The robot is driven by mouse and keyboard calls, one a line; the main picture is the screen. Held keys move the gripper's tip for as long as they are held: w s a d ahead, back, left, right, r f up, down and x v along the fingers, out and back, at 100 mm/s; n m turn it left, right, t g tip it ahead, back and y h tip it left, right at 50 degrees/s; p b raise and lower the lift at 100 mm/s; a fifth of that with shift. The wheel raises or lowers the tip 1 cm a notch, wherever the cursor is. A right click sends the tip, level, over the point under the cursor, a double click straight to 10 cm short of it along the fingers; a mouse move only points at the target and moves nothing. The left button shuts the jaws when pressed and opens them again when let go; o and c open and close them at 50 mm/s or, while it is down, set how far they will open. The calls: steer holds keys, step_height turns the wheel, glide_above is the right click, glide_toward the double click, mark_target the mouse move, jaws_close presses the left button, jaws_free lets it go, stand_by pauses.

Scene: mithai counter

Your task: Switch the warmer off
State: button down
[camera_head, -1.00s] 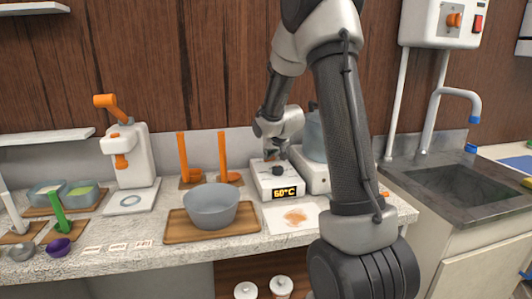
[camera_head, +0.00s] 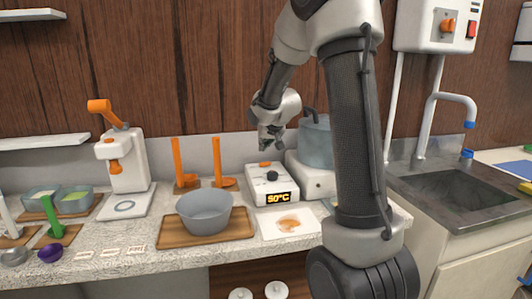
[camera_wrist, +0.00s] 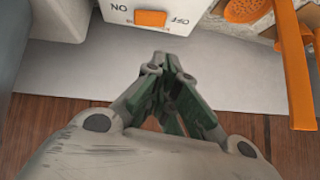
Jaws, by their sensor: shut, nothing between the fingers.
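The warmer (camera_head: 258,186) is a white box on the counter with a black knob (camera_head: 272,175) on top and a lit display (camera_head: 278,198) reading 50°C. An orange switch (camera_head: 265,164) sits at the back of its top. In the wrist view the switch (camera_wrist: 150,18) lies between upside-down ON and OFF labels; which way it is set I cannot tell. My gripper (camera_head: 270,145) is shut and empty, above and behind the warmer, apart from it. In the wrist view its green-and-grey fingertips (camera_wrist: 172,62) appear below the switch.
A stove unit (camera_head: 310,178) with a large pot (camera_head: 316,145) stands close right of the warmer. Orange upright holders (camera_head: 217,160) stand left, and a grey bowl (camera_head: 205,212) sits on a wooden tray (camera_head: 175,236) in front. A stained sheet (camera_head: 272,228) lies before the warmer.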

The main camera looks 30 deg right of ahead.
steer(key=a+v, duration=0.1)
steer(key=v, duration=0.5)
steer(key=shift+a+r, duration=0.2)
steer(key=shift+r, duration=0.15)
steer(key=shift+s, duration=0.1)
steer(key=s+f+g, duration=0.1)
steer(key=s+f, duration=0.1)
steer(key=s+f+n+g, duration=0.1)
steer(key=s+f, duration=0.1)
steer(key=s, duration=0.1)
steer(key=shift+d+f+g, duration=0.1)
steer(key=shift+g, duration=0.3)
steer(key=s+a+r+n+g, duration=0.1)
steer(key=s+a+r, duration=0.1)
steer(key=s, duration=1.2)
steer(key=s+a+r+n+g+y, duration=0.1)
steer(key=s+a, duration=0.3)
steer(key=s, duration=1)
steer(key=shift+s+a+r+n, duration=0.35)
steer(key=shift+a+r+n, duration=0.05)
steer(key=shift+r, duration=0.5)
